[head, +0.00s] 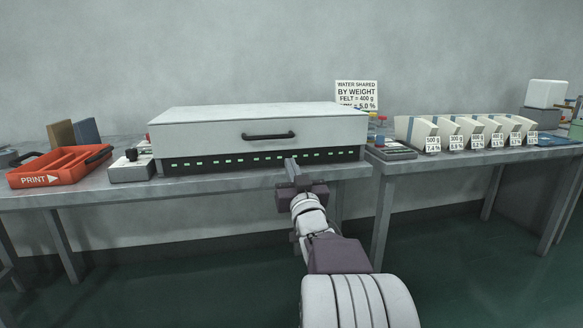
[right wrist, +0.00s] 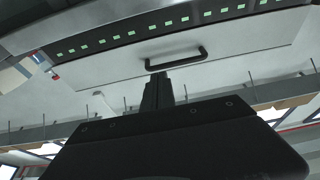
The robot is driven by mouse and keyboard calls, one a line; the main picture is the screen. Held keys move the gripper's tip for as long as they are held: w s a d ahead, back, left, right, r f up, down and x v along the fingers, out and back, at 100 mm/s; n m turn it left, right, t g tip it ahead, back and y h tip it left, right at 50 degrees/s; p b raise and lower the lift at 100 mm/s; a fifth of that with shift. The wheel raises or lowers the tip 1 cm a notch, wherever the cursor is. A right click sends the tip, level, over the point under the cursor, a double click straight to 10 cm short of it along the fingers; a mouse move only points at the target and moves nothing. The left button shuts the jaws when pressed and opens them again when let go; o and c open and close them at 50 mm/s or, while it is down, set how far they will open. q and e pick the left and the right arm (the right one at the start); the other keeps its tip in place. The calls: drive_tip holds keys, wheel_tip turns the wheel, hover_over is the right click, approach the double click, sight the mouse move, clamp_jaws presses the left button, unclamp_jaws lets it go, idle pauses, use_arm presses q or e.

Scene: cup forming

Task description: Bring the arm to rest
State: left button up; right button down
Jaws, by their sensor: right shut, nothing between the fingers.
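My right gripper (head: 292,170) is shut and empty. In the head view it points at the bench, in front of the lower dark strip of the large white box-shaped machine (head: 215,130). In the right wrist view the shut fingers (right wrist: 157,92) lie in line with the machine's black handle (right wrist: 175,58). The head view shows the machine's lid down and its handle (head: 268,135) on the front. I cannot tell whether the fingertips touch the machine. My left gripper does not show in either view.
An orange tray (head: 58,168) marked PRINT and a small control box (head: 132,166) stand left of the machine. A sign (head: 357,95) stands behind. On the right bench are a scale-like device (head: 391,151) and several labelled bins (head: 470,131). The floor in front is clear.

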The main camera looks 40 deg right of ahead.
drive_tip(key=shift+a+r, duration=0.1)
drive_tip(key=w+a+r+n+t+y+p, duration=0.1)
drive_tip(key=w+a+n+y+p, duration=0.1)
drive_tip(key=w+a+y, duration=0.3)
drive_tip(key=w+a+n+y+p, duration=0.1)
drive_tip(key=w+a+p, duration=0.2)
drive_tip(key=a, duration=0.5)
drive_tip(key=w+a+f+n+g+y+p, duration=0.1)
drive_tip(key=a+f+g+y+p, duration=0.25)
drive_tip(key=a+f, duration=0.75)
drive_tip(key=s+a+f+n+g+y, duration=0.1)
drive_tip(key=s+a+f+g, duration=0.2)
drive_tip(key=f, duration=0.3)
drive_tip(key=s+a+f+g+y, duration=0.1)
drive_tip(key=s+a+f+g, duration=0.15)
drive_tip(key=f, duration=0.25)
drive_tip(key=s+a+f+g, duration=0.1)
drive_tip(key=s+f+g, duration=0.35)
drive_tip(key=s, duration=0.45)
drive_tip(key=s+f+g, duration=0.4)
drive_tip(key=s+f, duration=0.2)
drive_tip(key=s, duration=0.3)
wheel_tip(320, 180, up, 38)
drive_tip(key=n+p, duration=0.1)
drive_tip(key=p, duration=3.7)
drive_tip(key=shift+s+g+p, duration=0.3)
drive_tip(key=shift+s+g, duration=0.05)
